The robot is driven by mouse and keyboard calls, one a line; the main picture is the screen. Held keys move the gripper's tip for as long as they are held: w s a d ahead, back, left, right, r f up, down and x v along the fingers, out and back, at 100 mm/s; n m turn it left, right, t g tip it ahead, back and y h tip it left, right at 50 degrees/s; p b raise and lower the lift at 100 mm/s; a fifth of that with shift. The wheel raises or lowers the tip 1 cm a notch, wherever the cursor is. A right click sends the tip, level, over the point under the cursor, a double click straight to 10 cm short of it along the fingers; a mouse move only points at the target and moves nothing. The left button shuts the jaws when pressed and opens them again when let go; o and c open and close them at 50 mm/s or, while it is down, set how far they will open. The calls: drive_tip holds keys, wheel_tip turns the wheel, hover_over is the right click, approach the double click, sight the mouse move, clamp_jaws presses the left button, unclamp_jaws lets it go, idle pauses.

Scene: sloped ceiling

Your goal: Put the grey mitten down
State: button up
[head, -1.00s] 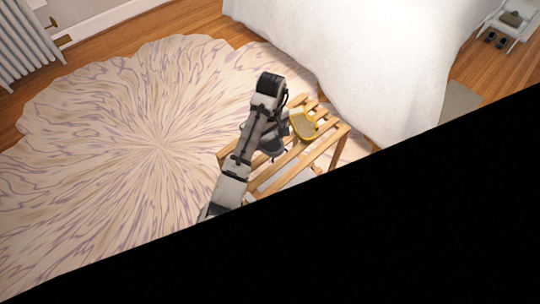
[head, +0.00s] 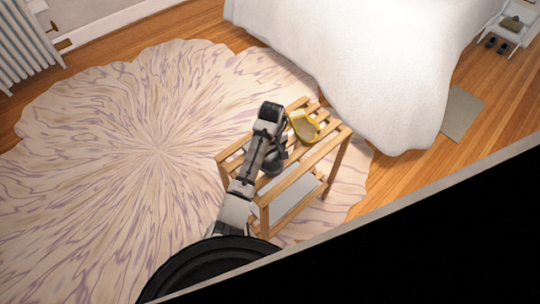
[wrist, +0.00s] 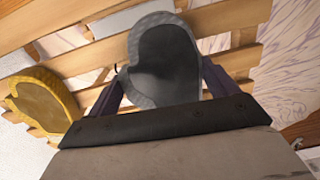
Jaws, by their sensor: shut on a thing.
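The grey mitten (wrist: 168,62), with a paler rim, is between the fingers of my gripper (wrist: 163,84) in the wrist view. The gripper is shut on it. In the head view the mitten (head: 273,164) is a dark grey shape beside my gripper (head: 279,148), over the slatted wooden bench (head: 318,152). The wrist view shows bench slats (wrist: 228,18) behind the mitten. I cannot tell whether the mitten touches them.
A yellow-rimmed mitten-like item (head: 304,127) lies on the bench, left of the grey mitten in the wrist view (wrist: 44,102). The bench has a lower shelf (head: 291,194). A white-covered bed (head: 365,65) stands behind it. A patterned rug (head: 120,150) lies left. Black hides the lower right.

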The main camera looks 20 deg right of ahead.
drive_tip(key=shift+f, duration=0.1)
drive_tip(key=shift+f, duration=0.1)
drive_tip(key=o, duration=0.8)
wheel_tip(320, 180, up, 12)
drive_tip(key=p, duration=0.4)
drive_tip(key=shift+d+r, duration=0.15)
drive_tip(key=shift+r, duration=0.05)
drive_tip(key=shift+w, duration=0.1)
